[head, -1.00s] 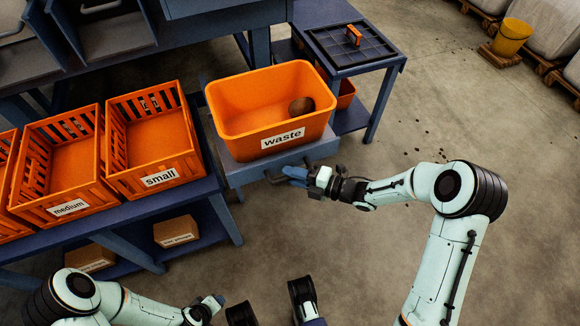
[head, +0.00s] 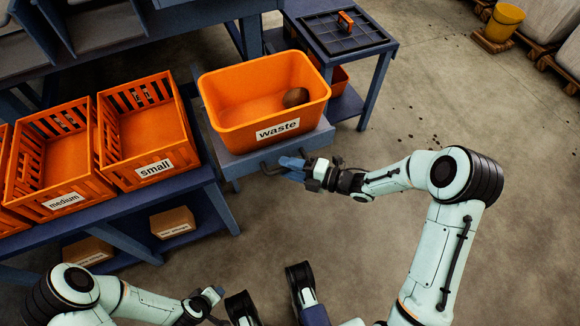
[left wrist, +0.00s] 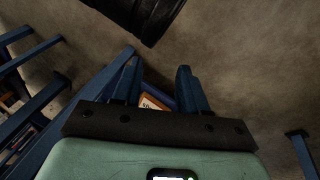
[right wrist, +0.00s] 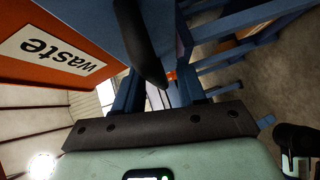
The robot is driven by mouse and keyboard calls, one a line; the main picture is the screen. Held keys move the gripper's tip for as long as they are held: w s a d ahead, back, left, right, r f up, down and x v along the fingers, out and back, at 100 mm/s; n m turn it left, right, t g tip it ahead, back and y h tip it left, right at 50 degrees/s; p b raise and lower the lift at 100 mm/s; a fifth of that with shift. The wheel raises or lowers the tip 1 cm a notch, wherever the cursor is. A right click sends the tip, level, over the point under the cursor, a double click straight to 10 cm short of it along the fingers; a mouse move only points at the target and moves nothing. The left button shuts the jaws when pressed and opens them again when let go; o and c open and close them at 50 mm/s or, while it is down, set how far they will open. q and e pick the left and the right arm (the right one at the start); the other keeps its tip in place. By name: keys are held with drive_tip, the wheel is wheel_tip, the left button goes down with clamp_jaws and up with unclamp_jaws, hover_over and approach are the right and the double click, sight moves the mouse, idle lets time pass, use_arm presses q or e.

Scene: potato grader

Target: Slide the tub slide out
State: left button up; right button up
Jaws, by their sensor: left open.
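The blue-grey tub slide (head: 238,163) carries the orange waste tub (head: 222,117) and has a dark bar handle (head: 268,169) on its front. The tub's label (right wrist: 52,50) also shows in the right wrist view. My right gripper (head: 288,163) is at the handle; its fingers stand apart (right wrist: 158,90). The dark handle bar (right wrist: 138,42) runs in front of the gap between them; I cannot tell whether they touch it. My left gripper (head: 214,297) is low in the head view, away from the slide. Its fingers (left wrist: 158,85) are open and empty.
Orange crates labelled small (head: 108,130) and medium (head: 22,168) stand on the blue bench left of the tub. A side table (head: 392,46) with a dark lidded top stands at the right. The floor in front of the slide (head: 265,235) is clear.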

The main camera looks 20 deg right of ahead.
use_arm(q)
drive_tip(key=shift+g+h, duration=0.3)
drive_tip(key=shift+g, duration=0.3)
drive_tip(key=s, duration=0.1)
drive_tip(key=s+d+r+p, duration=0.1)
drive_tip(key=s+r+p, duration=0.1)
drive_tip(key=shift+s+d+r, duration=0.2)
drive_tip(key=shift+s+d, duration=0.05)
drive_tip(key=shift+d, duration=0.1)
use_arm(e)
drive_tip(key=v, duration=1.3)
drive_tip(key=shift+s+d, duration=0.15)
drive_tip(key=shift+s, duration=0.1)
